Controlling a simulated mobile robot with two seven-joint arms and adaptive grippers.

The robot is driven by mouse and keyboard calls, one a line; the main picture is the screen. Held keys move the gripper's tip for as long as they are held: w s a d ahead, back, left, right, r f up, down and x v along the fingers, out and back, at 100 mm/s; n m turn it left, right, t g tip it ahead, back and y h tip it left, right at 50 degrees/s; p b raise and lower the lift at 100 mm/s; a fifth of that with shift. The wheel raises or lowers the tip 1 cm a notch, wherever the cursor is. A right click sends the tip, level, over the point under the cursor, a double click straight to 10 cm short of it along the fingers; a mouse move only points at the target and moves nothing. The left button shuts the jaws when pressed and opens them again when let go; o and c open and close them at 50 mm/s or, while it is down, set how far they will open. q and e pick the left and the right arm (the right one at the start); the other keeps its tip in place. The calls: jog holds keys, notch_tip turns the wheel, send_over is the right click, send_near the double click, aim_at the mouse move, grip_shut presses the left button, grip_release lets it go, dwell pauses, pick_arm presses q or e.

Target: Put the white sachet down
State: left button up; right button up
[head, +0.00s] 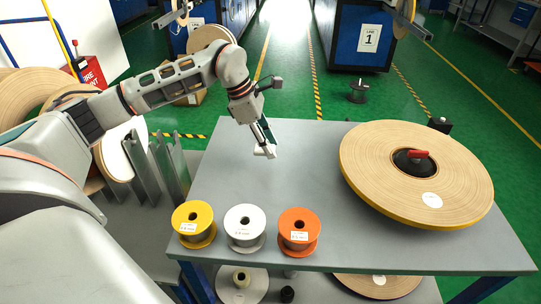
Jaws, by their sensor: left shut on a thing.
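My left gripper (268,146) reaches down over the back left part of the grey table (308,180). It is shut on the small white sachet (263,152), which shows at its fingertips. The sachet is close to the table top; I cannot tell whether it touches it. The fingers hide part of it. My right gripper is not in view.
Yellow (194,222), white (244,226) and orange (299,230) spools stand along the table's front left edge. A large tan tape reel (455,170) with a red-handled hub lies at the right. The table's middle is clear. Upright grey plates (152,165) stand left.

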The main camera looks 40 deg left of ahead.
aim_at(269, 164)
pick_arm(q)
notch_tip(269, 164, down, 4)
jog(key=shift+f+b, duration=0.2)
jog(key=shift+b, duration=0.2)
jog(key=shift+r, duration=0.15)
jog(key=o, duration=1)
jog(key=shift+f, duration=0.2)
jog(key=shift+c, duration=0.2)
jog(key=shift+o, duration=1)
jog(key=shift+r, duration=0.15)
